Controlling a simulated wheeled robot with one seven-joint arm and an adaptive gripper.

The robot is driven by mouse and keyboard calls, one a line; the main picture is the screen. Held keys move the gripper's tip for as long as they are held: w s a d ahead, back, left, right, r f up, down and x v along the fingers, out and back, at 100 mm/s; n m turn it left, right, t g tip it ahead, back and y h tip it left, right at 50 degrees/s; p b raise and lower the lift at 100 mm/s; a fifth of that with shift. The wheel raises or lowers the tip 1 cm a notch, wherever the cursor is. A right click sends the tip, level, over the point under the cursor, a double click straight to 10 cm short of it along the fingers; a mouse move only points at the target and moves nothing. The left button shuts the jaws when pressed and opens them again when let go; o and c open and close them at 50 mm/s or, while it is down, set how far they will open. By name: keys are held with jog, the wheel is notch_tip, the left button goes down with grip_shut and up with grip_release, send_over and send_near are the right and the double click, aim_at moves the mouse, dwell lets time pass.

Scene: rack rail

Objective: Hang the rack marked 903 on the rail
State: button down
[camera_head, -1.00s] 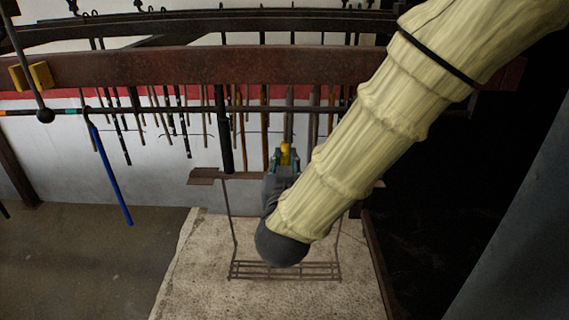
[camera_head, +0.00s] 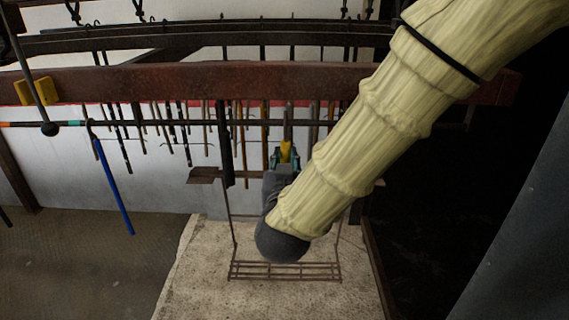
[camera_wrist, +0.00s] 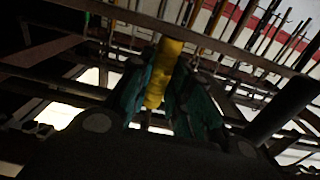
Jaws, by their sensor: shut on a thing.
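The rack (camera_head: 285,278) is a brown wire frame with two long side rods, a barred bottom shelf and a flat plate at its upper left; no number on it is legible. My gripper (camera_head: 286,155) is shut on the yellow grip (camera_head: 286,149) at the rack's top middle, which also shows between my teal fingers in the wrist view (camera_wrist: 163,75). My arm hides part of the rack. The rail (camera_head: 165,123) is a thin dark bar with coloured bands at its left end. The rack's top is lower in the picture than the rail; I see no contact.
A thick rust-red beam (camera_head: 200,83) crosses above the rail. A blue rod (camera_head: 115,190) hangs from the rail at left, and several thin dark and brown rods hang around the middle. A dark upright post (camera_head: 226,145) stands close left of my gripper. A pale slab lies below.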

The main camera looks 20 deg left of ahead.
jog(key=shift+w+r, duration=0.15)
jog(key=shift+w, duration=0.05)
dwell(0.5)
jog(key=shift+x, duration=1.1)
jog(key=shift+w+a, duration=0.1)
jog(key=shift+x, duration=0.85)
jog(key=shift+f+b, duration=0.2)
jog(key=shift+b, duration=0.1)
jog(key=shift+f+b, duration=0.7)
jog(key=shift+f, duration=0.65)
dwell(0.4)
jog(key=c, duration=1.2)
grip_release()
jog(key=shift+c, duration=0.2)
